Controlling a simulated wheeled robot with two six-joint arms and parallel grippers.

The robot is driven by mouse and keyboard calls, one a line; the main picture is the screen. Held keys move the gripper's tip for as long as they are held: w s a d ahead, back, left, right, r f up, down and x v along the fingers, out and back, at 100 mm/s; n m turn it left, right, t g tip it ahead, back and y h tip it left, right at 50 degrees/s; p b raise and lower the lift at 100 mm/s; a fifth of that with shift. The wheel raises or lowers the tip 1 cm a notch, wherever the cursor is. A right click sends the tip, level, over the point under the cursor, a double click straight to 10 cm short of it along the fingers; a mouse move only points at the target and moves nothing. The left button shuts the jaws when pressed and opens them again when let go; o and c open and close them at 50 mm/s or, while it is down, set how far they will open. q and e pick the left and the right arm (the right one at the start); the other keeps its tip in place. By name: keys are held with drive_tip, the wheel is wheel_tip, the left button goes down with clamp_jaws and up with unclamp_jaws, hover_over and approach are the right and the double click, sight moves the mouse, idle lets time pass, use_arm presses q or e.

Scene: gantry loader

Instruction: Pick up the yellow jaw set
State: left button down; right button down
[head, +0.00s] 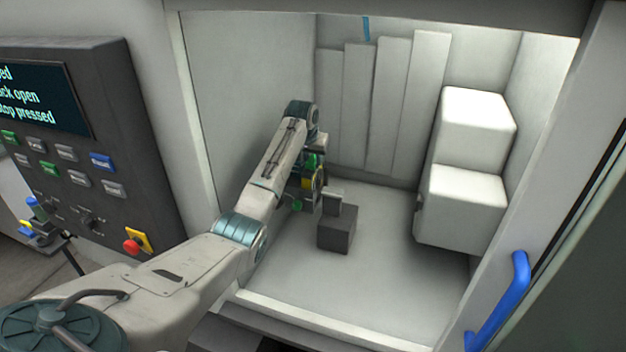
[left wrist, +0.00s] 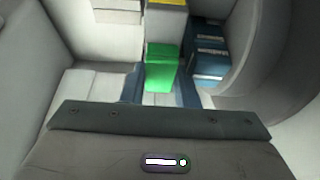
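In the left wrist view, a green block (left wrist: 162,68) sits between the two fingertips of my left gripper (left wrist: 162,88). Whether they clamp it is unclear. A yellow surface (left wrist: 166,4) shows beyond, cut by the top edge. My right gripper is not in view.
A dark grey block (head: 337,232) stands on the machine floor right of the gripper. A white stepped housing (head: 460,205) is farther right. A control panel (head: 95,190) with a red button stands left of the opening. A blue handle (head: 500,305) is at right.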

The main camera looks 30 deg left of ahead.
use_arm(q)
drive_tip(key=shift+r, duration=0.1)
idle(0.3)
drive_tip(key=shift+w+r+b, duration=0.1)
drive_tip(key=shift+r+b, duration=0.35)
drive_tip(key=shift+r, duration=0.05)
wheel_tip(320, 180, up, 22)
drive_tip(key=b, duration=0.2)
drive_tip(key=shift+b, duration=0.35)
drive_tip(key=shift+f, duration=0.2)
idle(0.3)
